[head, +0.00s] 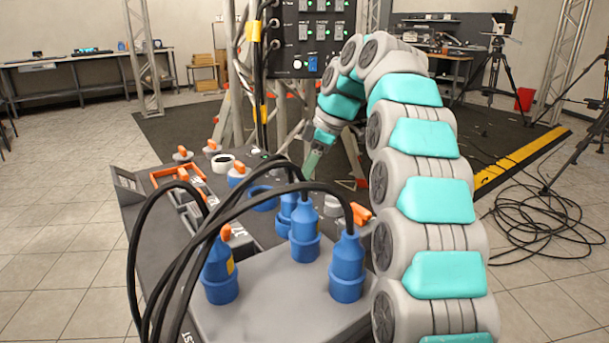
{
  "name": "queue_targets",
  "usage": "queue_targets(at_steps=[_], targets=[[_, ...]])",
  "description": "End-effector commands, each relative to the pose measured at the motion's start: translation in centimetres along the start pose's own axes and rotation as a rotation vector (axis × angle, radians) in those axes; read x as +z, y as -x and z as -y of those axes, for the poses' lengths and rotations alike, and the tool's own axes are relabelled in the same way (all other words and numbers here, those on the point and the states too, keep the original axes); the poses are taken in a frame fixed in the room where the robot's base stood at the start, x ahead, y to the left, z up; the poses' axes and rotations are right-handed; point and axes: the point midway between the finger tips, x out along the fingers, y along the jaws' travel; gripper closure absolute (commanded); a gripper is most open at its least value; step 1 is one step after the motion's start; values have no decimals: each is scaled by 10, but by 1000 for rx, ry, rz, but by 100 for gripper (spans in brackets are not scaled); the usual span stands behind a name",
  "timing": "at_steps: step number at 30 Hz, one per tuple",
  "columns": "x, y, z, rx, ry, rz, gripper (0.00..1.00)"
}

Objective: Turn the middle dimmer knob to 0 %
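Several small orange-topped pieces that look like knobs sit on the dark bench: one at the back left (183,152), another behind it (212,145), one by a blue ring (238,170), and one at the right (358,213). I cannot tell which is the middle dimmer knob, and no percent scale is readable. My gripper (312,163) points down over the far right part of the bench, behind the blue plugs. Its fingertips are small and partly hidden here, so I cannot tell whether it is open or touching anything.
Blue plugs (305,235) with thick black cables (180,270) stand on the near grey plate and block part of the view. An orange open frame (180,175) lies at left. A black switch panel (308,40) hangs on the truss behind. Coiled cable (535,220) lies on the floor at right.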

Motion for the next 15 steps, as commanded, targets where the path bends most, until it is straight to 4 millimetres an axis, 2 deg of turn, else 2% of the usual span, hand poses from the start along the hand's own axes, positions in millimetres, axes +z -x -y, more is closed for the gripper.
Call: queue_targets(at_steps=[10,11,15], targets=[[2,-3,0,-5,-3,3,100],[2,-3,0,-6,-3,3,49],[2,-3,0,-6,-3,3,33]])
